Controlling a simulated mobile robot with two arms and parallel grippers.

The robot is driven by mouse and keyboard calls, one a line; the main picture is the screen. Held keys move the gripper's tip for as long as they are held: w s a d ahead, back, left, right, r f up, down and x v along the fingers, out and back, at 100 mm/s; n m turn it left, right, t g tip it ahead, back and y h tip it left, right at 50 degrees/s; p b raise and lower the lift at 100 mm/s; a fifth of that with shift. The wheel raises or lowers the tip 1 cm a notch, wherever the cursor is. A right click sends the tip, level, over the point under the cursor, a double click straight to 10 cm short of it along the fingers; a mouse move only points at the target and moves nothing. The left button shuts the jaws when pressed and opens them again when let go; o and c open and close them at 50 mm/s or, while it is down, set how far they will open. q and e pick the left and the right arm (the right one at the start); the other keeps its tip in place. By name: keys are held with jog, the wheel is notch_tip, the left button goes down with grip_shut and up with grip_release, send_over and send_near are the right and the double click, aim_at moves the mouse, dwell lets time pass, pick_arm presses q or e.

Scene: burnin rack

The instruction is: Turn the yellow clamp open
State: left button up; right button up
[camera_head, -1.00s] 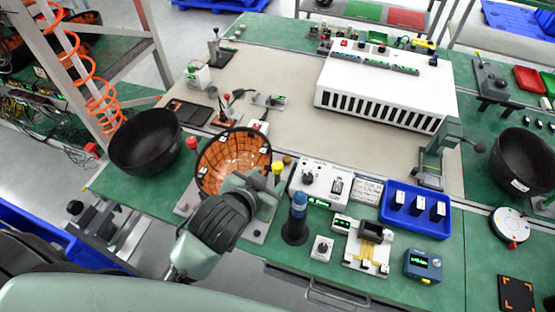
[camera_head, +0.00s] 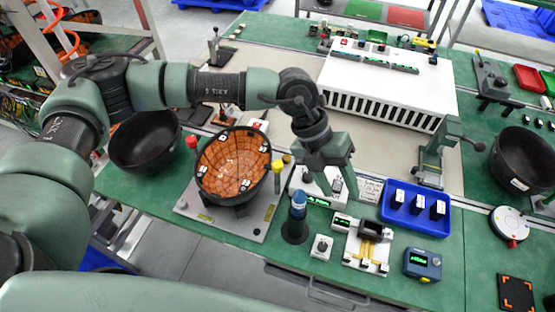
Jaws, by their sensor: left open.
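The yellow clamp (camera_head: 277,166) is a small upright yellow-topped piece at the right edge of a light grey plate (camera_head: 254,222). A black bowl with an orange tiled lining (camera_head: 234,163) sits on that plate, just left of the clamp. My left arm reaches in from the left, over the bowl. My left gripper (camera_head: 324,190) points down to the right of the clamp, apart from it, with its fingers spread and nothing between them. It partly hides a white switch box. My right gripper is out of view.
A red knob (camera_head: 192,142) stands at the plate's left. A dark bowl (camera_head: 145,142) is further left. A blue-topped black cylinder (camera_head: 297,218) stands in front of my gripper. A blue tray (camera_head: 416,209) and a white slotted box (camera_head: 388,82) are to the right and behind.

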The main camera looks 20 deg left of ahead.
aim_at(277, 164)
pick_arm(q)
jog(key=w+a+y, duration=0.2)
jog(key=a, duration=0.3)
jog(key=w+a+n+t+y, duration=0.1)
jog(key=w+a+y, duration=0.1)
jog(key=a, duration=0.3)
jog(key=w+a+y, duration=0.2)
jog(key=w+a, duration=0.1)
jog(key=a, duration=0.2)
jog(key=shift+a+r+n+t, duration=0.3)
jog(key=shift+a+r+t, duration=0.05)
jog(key=shift+a+t, duration=0.05)
jog(key=shift+w+a+f+p, duration=0.1)
jog(key=shift+f+p, duration=0.2)
notch_tip(277, 164, down, 6)
jog(key=shift+f+p, duration=0.1)
jog(key=shift+p, duration=1.05)
jog(key=shift+f, duration=0.4)
grip_shut()
